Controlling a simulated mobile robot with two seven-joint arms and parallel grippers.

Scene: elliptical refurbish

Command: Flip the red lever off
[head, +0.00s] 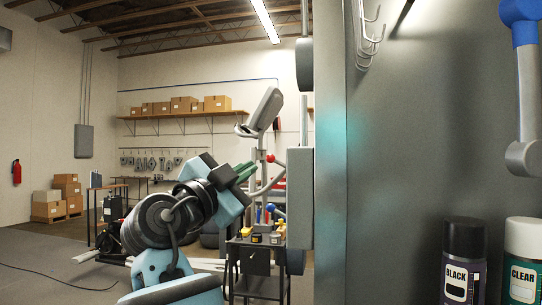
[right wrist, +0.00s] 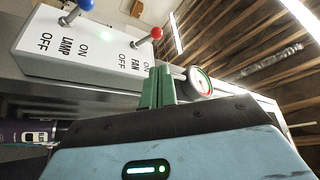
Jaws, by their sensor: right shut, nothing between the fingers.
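The red lever (right wrist: 156,33) stands on a white switch box (right wrist: 100,62), by the label FAN with ON and OFF. Its ball knob leans toward the ON side in the right wrist view. In the head view the red lever (head: 271,158) sticks out left from the box (head: 300,200), seen edge-on. My right gripper (head: 243,172) has green fingers, shut and empty, just left of the red knob. In the right wrist view the fingers (right wrist: 157,88) are below the knob, apart from it in the picture. My left gripper is not in view.
A blue lever (right wrist: 85,5) stands by the LAMP label on the same box. A round gauge (right wrist: 200,82) is right of the fingers. A large grey panel (head: 420,130) fills the right of the head view, with spray cans (head: 463,262) in front. A tool cart (head: 258,262) stands behind.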

